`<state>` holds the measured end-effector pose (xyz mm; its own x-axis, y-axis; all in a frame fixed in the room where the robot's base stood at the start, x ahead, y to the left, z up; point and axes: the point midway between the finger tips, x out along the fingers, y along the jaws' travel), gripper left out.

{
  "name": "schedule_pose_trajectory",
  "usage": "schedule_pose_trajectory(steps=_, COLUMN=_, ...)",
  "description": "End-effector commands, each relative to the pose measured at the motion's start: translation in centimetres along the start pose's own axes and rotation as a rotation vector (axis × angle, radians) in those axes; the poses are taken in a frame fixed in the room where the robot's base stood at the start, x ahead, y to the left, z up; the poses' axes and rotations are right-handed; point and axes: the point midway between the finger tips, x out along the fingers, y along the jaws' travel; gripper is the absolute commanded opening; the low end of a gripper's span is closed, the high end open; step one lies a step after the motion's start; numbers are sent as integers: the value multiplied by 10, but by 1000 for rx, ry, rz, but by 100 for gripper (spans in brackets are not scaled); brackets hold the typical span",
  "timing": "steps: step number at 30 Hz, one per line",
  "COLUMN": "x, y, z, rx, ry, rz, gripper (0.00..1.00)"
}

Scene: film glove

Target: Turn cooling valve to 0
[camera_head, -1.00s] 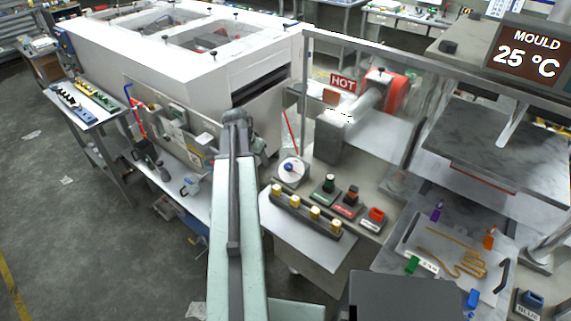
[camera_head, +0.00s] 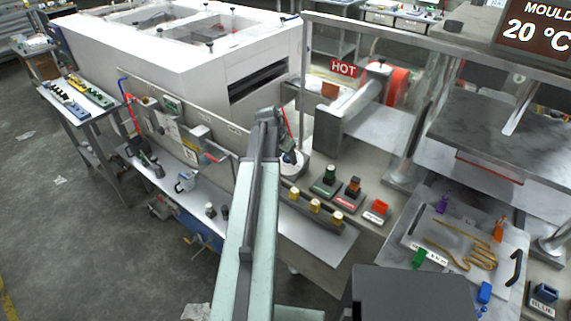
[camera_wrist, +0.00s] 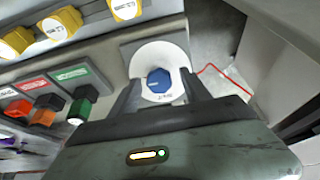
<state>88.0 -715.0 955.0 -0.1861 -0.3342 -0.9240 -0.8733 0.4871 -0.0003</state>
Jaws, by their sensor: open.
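A round white dial (camera_wrist: 175,58) with a blue hexagonal knob (camera_wrist: 158,81) shows ahead of my gripper in the wrist view; I take it for the cooling valve. Its small lettering is too blurred to read. My gripper (camera_wrist: 160,86) is open, its two dark fingers pointing at the dial, one on each side of the knob in the picture. Whether they touch it I cannot tell. In the head view the dial (camera_head: 298,170) is partly hidden behind the end of my arm. A mould display (camera_head: 536,33) reads 20 °C.
A row of yellow knobs (camera_head: 314,206) and green, orange and red switches (camera_head: 353,187) stand beside the dial. A red line runs from the dial (camera_wrist: 224,78). A tray (camera_head: 425,237) with coloured clips lies at the right. A white machine (camera_head: 180,70) stands behind.

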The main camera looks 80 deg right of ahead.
Motion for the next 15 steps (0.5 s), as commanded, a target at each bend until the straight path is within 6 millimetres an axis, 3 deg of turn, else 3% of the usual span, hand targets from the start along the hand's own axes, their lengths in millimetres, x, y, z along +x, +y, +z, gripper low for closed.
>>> schedule_pose_trajectory(steps=6, x=-1, y=0, z=0, rx=-1, ry=0, rz=0, gripper=55)
schedule_pose_trajectory(steps=12, x=-1, y=-1, z=0, rx=-1, ry=0, rz=-1, gripper=0)
schedule_pose_trajectory(steps=15, x=-2, y=0, z=2, rx=-2, ry=0, rz=-1, gripper=0)
